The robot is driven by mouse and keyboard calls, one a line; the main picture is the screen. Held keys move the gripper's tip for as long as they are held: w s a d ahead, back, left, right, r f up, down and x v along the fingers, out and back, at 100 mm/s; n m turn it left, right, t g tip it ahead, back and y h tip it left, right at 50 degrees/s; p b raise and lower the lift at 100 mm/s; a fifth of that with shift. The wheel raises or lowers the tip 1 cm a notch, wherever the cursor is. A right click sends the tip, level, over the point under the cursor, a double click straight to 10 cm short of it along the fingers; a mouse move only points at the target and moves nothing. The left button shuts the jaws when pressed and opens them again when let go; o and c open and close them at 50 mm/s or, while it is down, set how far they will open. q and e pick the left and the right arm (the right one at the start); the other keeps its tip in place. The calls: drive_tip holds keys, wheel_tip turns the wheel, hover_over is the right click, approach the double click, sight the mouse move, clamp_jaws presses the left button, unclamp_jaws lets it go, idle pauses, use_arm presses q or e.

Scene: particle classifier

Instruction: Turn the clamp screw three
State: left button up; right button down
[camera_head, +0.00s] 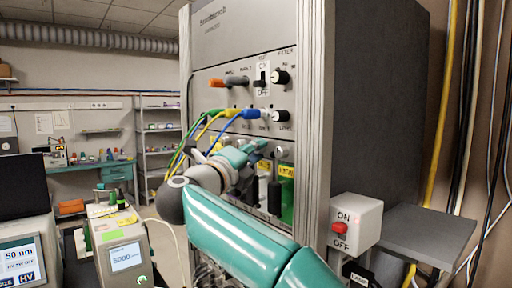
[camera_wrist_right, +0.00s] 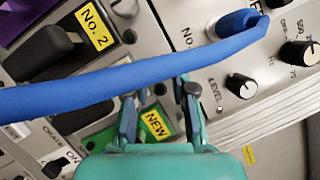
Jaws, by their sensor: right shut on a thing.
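The tall grey classifier cabinet (camera_head: 235,55) fills the middle of the head view. My right gripper (camera_head: 262,148) reaches its front panel below the cable sockets. In the right wrist view the two fingers of this gripper (camera_wrist_right: 160,98) stand against the panel below the blue cable. They are shut on the clamp screw, though the screw itself is hard to make out between the fingertips. A dark round knob (camera_wrist_right: 192,88) shows at the right fingertip. A yellow NEW label (camera_wrist_right: 155,124) shows behind the fingers, and a No. 2 label (camera_wrist_right: 95,29) at upper left. My left gripper is not in view.
A thick blue cable (camera_wrist_right: 130,76) crosses close above the fingers. Black handles (camera_head: 274,197) stick out below the gripper. A white ON/OFF box (camera_head: 356,216) with a red switch is right of the cabinet. A device with a display (camera_head: 126,256) stands at left.

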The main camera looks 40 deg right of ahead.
drive_tip(key=n+y+p, duration=0.1)
drive_tip(key=n+p, duration=0.2)
drive_tip(key=r+n+y+p, duration=0.1)
drive_tip(key=n+p, duration=0.1)
drive_tip(key=p, duration=0.1)
drive_tip(key=shift+a+n+y, duration=0.1)
drive_tip(key=shift+n+y, duration=0.2)
drive_tip(key=shift+n, duration=0.1)
drive_tip(key=shift+n+g+p, duration=0.4)
drive_tip(key=shift+n+p, duration=0.25)
drive_tip(key=shift+n, duration=0.15)
drive_tip(key=shift+w+f+n+g+y+p, duration=0.1)
drive_tip(key=shift+n+g+y+p, duration=0.3)
drive_tip(key=shift+n, duration=0.7)
drive_tip(key=n+g+y, duration=0.1)
drive_tip(key=n+g, duration=0.1)
drive_tip(key=n, duration=0.2)
drive_tip(key=shift+w, duration=0.1)
drive_tip(key=shift+f, duration=0.15)
drive_tip(key=c, duration=1)
unclamp_jaws()
drive_tip(key=shift+w, duration=0.1)
drive_tip(key=shift+o, duration=0.2)
drive_tip(key=shift+r, duration=0.25)
drive_tip(key=v, duration=0.7)
drive_tip(key=shift+a, duration=0.2)
